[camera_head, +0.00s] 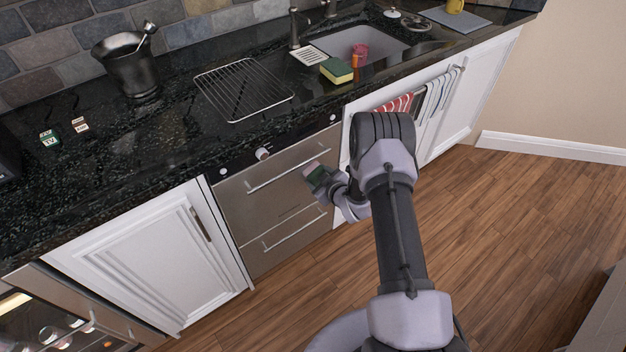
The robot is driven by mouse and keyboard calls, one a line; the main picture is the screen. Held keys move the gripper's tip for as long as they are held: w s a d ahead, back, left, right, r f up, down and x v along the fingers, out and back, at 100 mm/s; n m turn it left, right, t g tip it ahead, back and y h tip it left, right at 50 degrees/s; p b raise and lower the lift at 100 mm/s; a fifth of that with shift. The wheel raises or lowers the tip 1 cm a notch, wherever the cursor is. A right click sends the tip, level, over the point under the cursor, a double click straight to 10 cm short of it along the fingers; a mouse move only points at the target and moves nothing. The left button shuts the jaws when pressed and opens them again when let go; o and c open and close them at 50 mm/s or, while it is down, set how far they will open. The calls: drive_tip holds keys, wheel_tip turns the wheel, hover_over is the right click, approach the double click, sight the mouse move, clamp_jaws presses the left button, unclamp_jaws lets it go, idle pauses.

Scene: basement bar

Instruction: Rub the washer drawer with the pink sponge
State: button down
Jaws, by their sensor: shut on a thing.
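The washer drawer (262,205) is a stainless steel front with a bar handle, set under the black counter and shut. A second steel front with its own handle (295,232) lies below it. My gripper (316,177) is in front of the drawer's right part, near the right end of the upper handle. It is shut on the pink sponge (310,166), of which a small pinkish end shows at the tip. I cannot tell whether the sponge touches the drawer. My wrist hides part of the drawer's right edge.
A green and yellow sponge (336,70) and a red cup (360,51) are by the sink (340,42). A wire rack (243,88) and a dark bucket (130,66) stand on the counter. Striped towels (436,94) hang at right. The wooden floor (500,235) is clear.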

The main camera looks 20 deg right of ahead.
sight(286, 189)
drive_tip(key=shift+s+a, duration=0.6)
drive_tip(key=shift+a, duration=1.2)
drive_tip(key=shift+s+a, duration=0.6)
drive_tip(key=shift+a, duration=1.2)
drive_tip(key=shift+s+a, duration=0.6)
drive_tip(key=shift+a, duration=1.2)
drive_tip(key=s+d, duration=0.2)
drive_tip(key=s, duration=0.3)
drive_tip(key=shift+s, duration=0.35)
drive_tip(key=shift+s, duration=0.1)
drive_tip(key=s, duration=0.1)
drive_tip(key=s+d, duration=0.1)
drive_tip(key=shift+s, duration=0.35)
